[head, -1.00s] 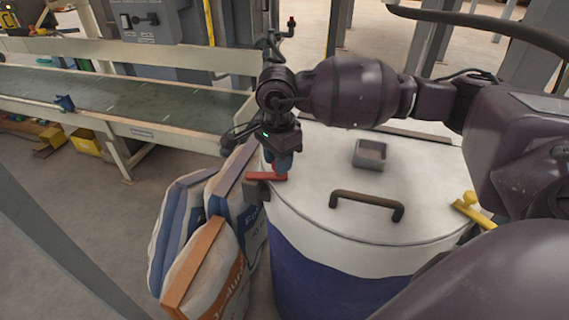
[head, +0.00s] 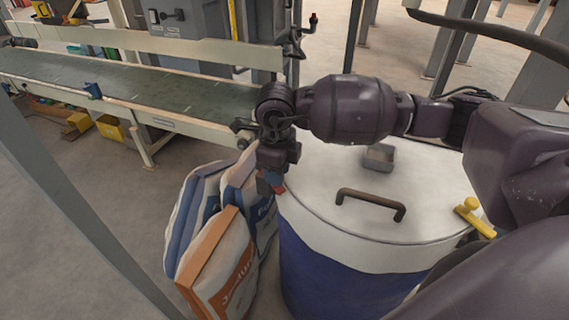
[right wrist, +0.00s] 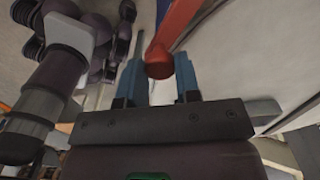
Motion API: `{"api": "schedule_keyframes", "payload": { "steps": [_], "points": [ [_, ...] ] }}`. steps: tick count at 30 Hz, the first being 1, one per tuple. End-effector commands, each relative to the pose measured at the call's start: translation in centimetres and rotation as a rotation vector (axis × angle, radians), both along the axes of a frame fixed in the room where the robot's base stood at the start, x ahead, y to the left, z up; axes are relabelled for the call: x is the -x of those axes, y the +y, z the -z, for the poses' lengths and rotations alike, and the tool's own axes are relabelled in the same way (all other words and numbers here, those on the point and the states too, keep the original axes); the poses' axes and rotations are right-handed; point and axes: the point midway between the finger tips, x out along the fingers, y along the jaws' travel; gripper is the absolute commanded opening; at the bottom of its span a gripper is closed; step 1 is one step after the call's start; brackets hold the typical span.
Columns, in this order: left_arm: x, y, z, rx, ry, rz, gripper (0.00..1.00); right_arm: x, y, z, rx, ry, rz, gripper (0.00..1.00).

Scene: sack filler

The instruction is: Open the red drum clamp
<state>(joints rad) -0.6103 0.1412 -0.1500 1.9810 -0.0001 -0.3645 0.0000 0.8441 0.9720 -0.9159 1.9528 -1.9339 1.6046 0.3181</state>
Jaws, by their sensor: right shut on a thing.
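The red drum clamp (right wrist: 176,32) shows in the right wrist view as a red lever with a rounded end. Its end lies between the two blue fingertips of my right gripper (right wrist: 160,72), which is shut on it. In the head view, my right gripper (head: 271,184) points down at the left rim of the white-lidded blue drum (head: 330,265). There, the gripper hides most of the red clamp; only a bit of red shows beside the fingers. My left gripper is not in view.
The lid has a brown bar handle (head: 370,199) and a small grey box (head: 379,157). A yellow clamp (head: 473,217) sits on the right rim. Filled sacks (head: 218,262) stand close against the drum's left side. A conveyor (head: 150,88) lies behind, with open floor before it.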

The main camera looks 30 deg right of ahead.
Motion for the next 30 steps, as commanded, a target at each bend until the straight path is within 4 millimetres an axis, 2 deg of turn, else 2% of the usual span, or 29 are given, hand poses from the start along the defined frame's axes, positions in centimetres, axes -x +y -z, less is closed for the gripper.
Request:
{"api": "schedule_keyframes", "payload": {
  "steps": [6, 15, 30],
  "points": [
    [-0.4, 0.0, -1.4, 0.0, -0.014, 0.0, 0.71, 0.0, 1.2, -0.2, -0.001, -0.001, 0.18, 0.0],
    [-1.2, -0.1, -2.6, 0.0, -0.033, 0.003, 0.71, -0.3, 2.3, -0.1, 0.0, -0.001, 0.356, 0.0],
    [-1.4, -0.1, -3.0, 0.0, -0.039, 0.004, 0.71, -0.5, 2.6, 0.0, 0.0, -0.001, 0.437, 0.0]
  ]
}}
